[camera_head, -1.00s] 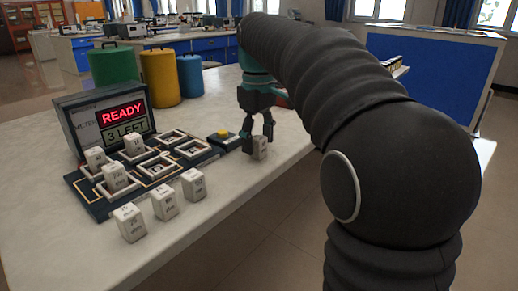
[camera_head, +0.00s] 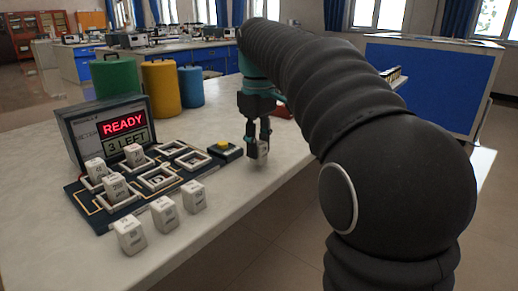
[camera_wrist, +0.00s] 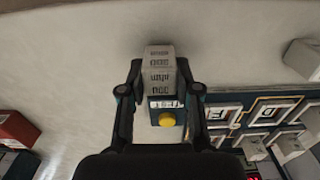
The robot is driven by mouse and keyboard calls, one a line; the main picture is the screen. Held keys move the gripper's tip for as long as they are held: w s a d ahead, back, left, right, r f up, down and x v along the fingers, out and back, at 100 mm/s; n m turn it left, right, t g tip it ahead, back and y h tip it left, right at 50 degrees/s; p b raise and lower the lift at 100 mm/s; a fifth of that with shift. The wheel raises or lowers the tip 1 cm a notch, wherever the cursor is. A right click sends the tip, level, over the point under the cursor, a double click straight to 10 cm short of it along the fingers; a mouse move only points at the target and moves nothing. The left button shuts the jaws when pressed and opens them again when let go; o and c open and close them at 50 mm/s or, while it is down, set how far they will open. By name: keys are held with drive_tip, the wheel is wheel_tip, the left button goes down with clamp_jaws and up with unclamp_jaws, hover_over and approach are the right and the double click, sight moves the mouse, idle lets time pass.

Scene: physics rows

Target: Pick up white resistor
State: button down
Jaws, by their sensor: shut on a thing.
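My gripper (camera_head: 257,150) is shut on a white resistor block (camera_head: 263,149) with dark printing, near the right edge of the table. In the wrist view the same block stands between the two black fingers (camera_wrist: 160,95), its printed face showing. A dark shadow lies just under the block; I cannot tell if it is clear of the table. Other white resistor blocks stand in a row at the front (camera_head: 165,214), and several more sit in the left sockets of the dark board (camera_head: 100,212).
The meter box (camera_head: 108,128) reads "READY" and "3 LEFT". A small box with a yellow button (camera_head: 223,145) lies left of my gripper. Green (camera_head: 115,78), yellow (camera_head: 160,88) and blue (camera_head: 190,85) canisters stand behind. Several board sockets are empty. The front right tabletop is clear.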

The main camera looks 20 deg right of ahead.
wheel_tip(320, 180, up, 3)
drive_tip(key=shift+r+p, duration=0.1)
drive_tip(key=shift+p, duration=0.2)
drive_tip(key=s+d+r, duration=0.4)
drive_tip(key=s+r, duration=0.2)
drive_tip(key=s, duration=0.5)
drive_tip(key=shift+r, duration=0.2)
